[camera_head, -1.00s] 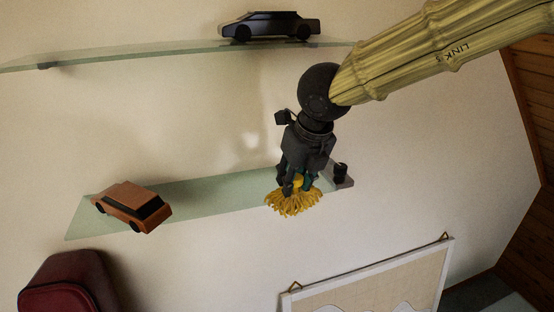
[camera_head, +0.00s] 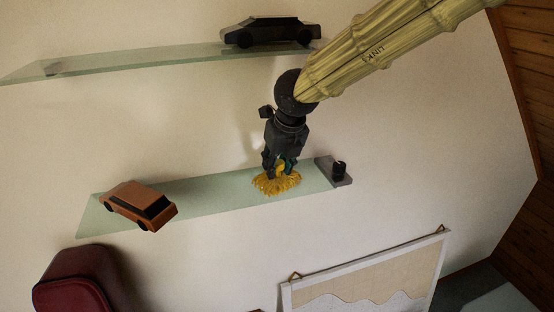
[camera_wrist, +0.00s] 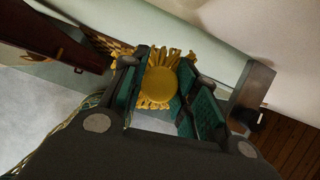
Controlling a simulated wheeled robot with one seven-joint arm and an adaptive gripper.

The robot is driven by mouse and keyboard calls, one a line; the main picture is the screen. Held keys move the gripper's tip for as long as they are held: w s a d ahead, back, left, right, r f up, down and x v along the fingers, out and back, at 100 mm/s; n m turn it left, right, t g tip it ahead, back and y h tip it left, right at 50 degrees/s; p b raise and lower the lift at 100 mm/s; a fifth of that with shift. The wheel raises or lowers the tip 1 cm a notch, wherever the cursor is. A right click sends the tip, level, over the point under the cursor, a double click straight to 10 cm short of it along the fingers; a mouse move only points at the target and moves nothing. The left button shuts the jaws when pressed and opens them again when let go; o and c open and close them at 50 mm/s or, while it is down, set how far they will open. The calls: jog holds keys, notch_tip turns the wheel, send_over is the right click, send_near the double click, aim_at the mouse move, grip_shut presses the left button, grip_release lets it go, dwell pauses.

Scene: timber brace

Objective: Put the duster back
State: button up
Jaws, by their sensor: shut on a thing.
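The duster (camera_head: 277,184) has a yellow fringed head, and it also shows in the wrist view (camera_wrist: 159,86) between the green-padded fingers. My gripper (camera_head: 281,166) points down and is shut on the duster. The fringe overlaps the lower glass shelf (camera_head: 215,187) in the head view, left of its right end. I cannot tell whether the fringe touches the glass. The fingers hide part of the duster.
A grey block with a small black fitting (camera_head: 339,169) is at the shelf's right end. An orange toy car (camera_head: 138,205) stands at its left. A dark toy car (camera_head: 270,32) is on the upper shelf (camera_head: 130,61). A framed picture (camera_head: 370,275) hangs below right.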

jog(key=shift+s+d, duration=0.1)
jog(key=shift+s, duration=0.05)
jog(key=shift+f, duration=0.15)
jog(key=o, duration=0.9)
jog(key=shift+r, duration=0.25)
jog(key=b+v, duration=0.3)
jog(key=v, duration=0.8)
jog(key=shift+s+d+r, duration=0.1)
jog(key=shift+s+r, duration=0.05)
jog(key=shift+r, duration=0.2)
